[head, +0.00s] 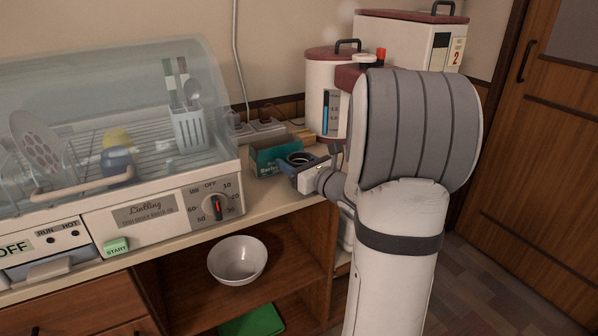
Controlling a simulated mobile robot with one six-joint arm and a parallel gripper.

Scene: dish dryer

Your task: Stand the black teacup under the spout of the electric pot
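The electric pot (323,88) is white with a dark red lid, a black handle and a blue level window. It stands at the back of the counter, partly hidden by my arm, which also covers its spout. A small dark round rim, which looks like the black teacup (297,158), is at my gripper (302,166), in front and to the left of the pot. The dark fingers lie on either side of it. Whether they press on it, and whether the cup touches the counter, I cannot tell.
A teal box (270,158) stands just behind and left of the gripper. The dish dryer (150,210) with its clear cover fills the left. A white rice dispenser (425,45) stands behind my arm. A white bowl (238,262) sits on the shelf below.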

